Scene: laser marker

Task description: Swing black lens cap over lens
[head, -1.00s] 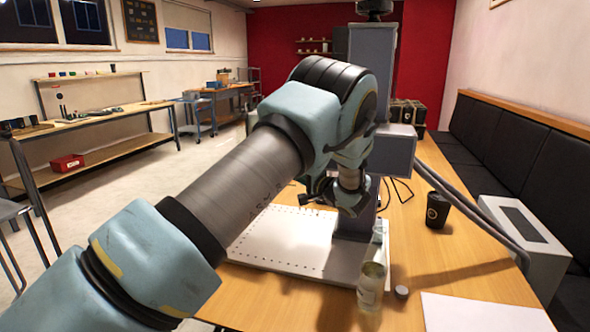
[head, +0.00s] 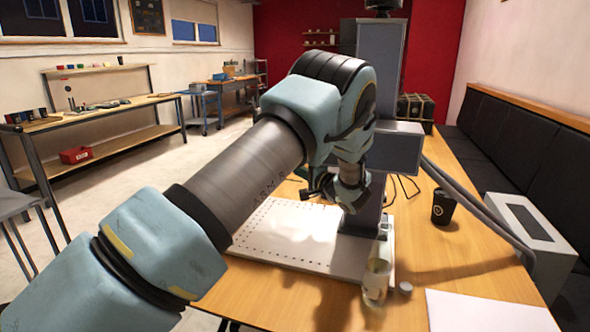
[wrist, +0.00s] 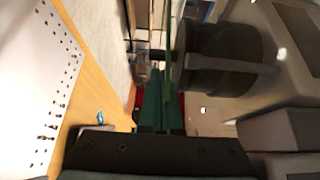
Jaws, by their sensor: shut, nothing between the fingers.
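The laser marker has a grey column (head: 380,75) with a boxy grey head (head: 398,150), standing on a white perforated baseplate (head: 290,232). A dark cylinder with a grey band (wrist: 225,55) is close on the right in the wrist view; it looks like the lens housing, but I cannot tell the cap from the lens. My gripper (wrist: 160,80) shows its green fingers together, empty, just left of this cylinder. A thin green upright strip stands beyond the fingertips. I cannot tell whether anything touches. In the head view, my arm hides the lens area.
A glass jar (head: 376,280), a small grey disc (head: 405,287) and a white sheet (head: 488,311) lie near the table's front. A black cup (head: 443,207) and a white-grey box (head: 525,240) stand on the right. Thick grey tubing (head: 475,205) runs along the right side.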

